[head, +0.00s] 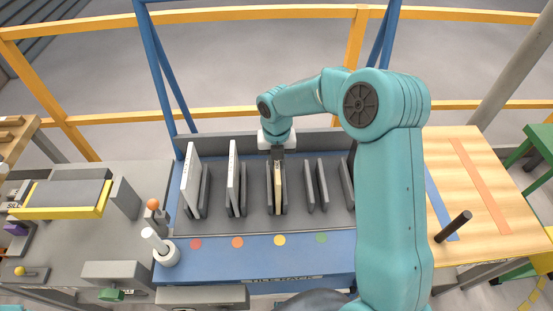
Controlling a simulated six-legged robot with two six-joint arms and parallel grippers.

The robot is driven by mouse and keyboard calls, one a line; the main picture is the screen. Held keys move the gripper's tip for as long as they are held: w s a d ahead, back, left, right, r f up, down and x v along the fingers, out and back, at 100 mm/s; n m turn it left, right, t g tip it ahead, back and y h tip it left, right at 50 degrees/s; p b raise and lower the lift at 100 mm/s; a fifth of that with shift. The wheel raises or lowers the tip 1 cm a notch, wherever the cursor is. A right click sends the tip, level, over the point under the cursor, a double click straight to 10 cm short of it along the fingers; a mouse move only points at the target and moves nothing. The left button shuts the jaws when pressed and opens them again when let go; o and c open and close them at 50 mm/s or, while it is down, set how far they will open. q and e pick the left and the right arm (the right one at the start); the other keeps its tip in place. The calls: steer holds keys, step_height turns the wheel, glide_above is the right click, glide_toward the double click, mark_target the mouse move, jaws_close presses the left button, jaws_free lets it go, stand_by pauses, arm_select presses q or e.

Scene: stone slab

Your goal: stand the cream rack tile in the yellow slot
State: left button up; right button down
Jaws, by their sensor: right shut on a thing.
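The cream rack tile (277,190) stands upright between two dark grey dividers of the rack, in line with the yellow dot (279,240) on the blue front edge. My right gripper (277,157) is above the tile and shut on its top end. I cannot tell whether the tile's lower edge touches the slot floor. The blue rack (340,253) spans the middle of the slab. My left gripper is not in view.
White tiles stand in the slots at the red dot (195,244) and the orange dot (237,242). The slot at the green dot (321,238) looks empty. A white post (155,241) and an orange-topped peg (153,205) stand left of the rack. A wooden table (470,180) is at right.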

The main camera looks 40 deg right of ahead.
steer(key=shift+a+r, duration=0.15)
steer(key=shift+s, duration=0.1)
steer(key=c, duration=1)
jaws_free()
steer(key=shift+f, duration=0.2)
steer(key=shift+c, duration=0.2)
steer(key=shift+r, duration=0.15)
step_height(320, 180, up, 12)
steer(key=shift+f+b, duration=0.1)
steer(key=shift+b, duration=0.35)
